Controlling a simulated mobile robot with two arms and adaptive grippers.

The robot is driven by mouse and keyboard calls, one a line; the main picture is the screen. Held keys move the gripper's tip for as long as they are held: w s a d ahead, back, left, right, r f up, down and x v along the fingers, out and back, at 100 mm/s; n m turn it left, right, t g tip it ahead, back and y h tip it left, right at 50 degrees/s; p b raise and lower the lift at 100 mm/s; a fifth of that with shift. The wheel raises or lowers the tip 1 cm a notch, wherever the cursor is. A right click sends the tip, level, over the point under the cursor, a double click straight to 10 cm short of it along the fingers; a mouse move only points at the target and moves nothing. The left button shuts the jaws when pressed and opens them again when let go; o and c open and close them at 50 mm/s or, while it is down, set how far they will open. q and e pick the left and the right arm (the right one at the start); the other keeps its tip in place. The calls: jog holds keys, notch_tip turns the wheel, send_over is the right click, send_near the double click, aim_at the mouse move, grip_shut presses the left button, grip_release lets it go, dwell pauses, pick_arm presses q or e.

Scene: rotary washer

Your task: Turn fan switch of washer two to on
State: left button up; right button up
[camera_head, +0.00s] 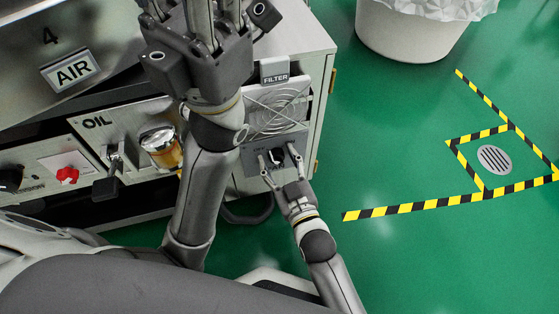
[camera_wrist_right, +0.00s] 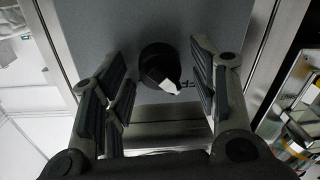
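The fan switch (camera_head: 276,157) is a black knob on a grey plate low on the washer's front panel, below the round fan grille (camera_head: 277,108). In the right wrist view the knob (camera_wrist_right: 158,62) shows a white pointer mark aimed to the lower right. My right gripper (camera_head: 282,159) is open in front of the switch. Its fingers stand either side of the knob, with gaps visible on both sides. Part of the plate's lettering is hidden. My left gripper (camera_head: 200,18) is raised in front of the washer's upper part, with its fingertips cut off by the top edge.
An OIL panel (camera_head: 98,123) with an amber cup (camera_head: 160,148) and a red knob (camera_head: 67,175) lie left of my left arm. A FILTER tag (camera_head: 275,69) sits above the grille. A white bin (camera_head: 405,32) stands right; green floor (camera_head: 400,140) is open there.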

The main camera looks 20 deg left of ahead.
jog(key=c, duration=0.9)
jog(key=shift+o, duration=0.2)
